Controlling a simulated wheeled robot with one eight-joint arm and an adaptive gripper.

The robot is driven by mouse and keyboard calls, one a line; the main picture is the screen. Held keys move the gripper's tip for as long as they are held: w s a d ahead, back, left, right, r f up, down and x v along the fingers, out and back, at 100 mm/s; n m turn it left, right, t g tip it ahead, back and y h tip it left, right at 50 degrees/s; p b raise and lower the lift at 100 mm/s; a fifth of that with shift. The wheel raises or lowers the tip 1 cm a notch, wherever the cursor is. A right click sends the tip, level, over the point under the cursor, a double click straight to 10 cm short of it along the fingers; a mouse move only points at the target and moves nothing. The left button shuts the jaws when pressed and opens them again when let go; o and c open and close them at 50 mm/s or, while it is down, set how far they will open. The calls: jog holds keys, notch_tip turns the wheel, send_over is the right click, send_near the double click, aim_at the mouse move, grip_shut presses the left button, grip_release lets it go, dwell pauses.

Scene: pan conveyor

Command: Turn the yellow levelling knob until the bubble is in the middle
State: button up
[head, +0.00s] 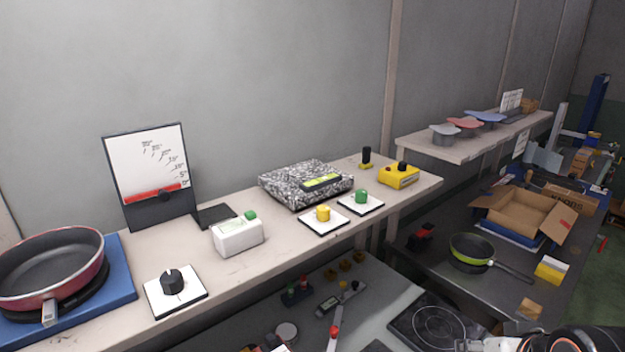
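The yellow levelling knob (322,212) stands upright on a white square plate (312,224) near the front edge of the bench. Behind it is a speckled granite block (285,185) with a yellow-green level vial (321,181) on its top. The bubble is too small to make out in the head view. A green knob (361,196) on a similar plate stands to the right of the yellow one. Part of my arm shows at the bottom right corner, well away from the knob. My gripper's fingers cannot be made out.
On the bench stand a white box with a green button (238,236), a black knob (172,281), a dial board (146,170), a red pan (50,266) and a yellow box (399,177). A lower table (385,303) holds several small items. Bare bench lies left of the yellow knob's plate.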

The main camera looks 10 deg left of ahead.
jog(key=w+a+r+m+g+y+p, duration=0.1)
jog(key=w+a+r+p, duration=0.1)
jog(key=w+r+p, duration=0.35)
jog(key=w+a+r+m+g+p, duration=0.1)
jog(key=w+a+r+g+p, duration=0.1)
jog(key=r+p, duration=0.65)
notch_tip(320, 180, up, 12)
jog(key=r+m+g+p, duration=0.1)
jog(key=g+p, duration=0.3)
jog(key=p, duration=1.5)
send_over(324, 207)
jog(key=shift+h, duration=0.4)
notch_tip(324, 207, down, 14)
jog(key=shift+f+p, duration=0.1)
jog(key=shift+p, duration=1.05)
jog(key=shift+c, duration=0.3)
grip_shut()
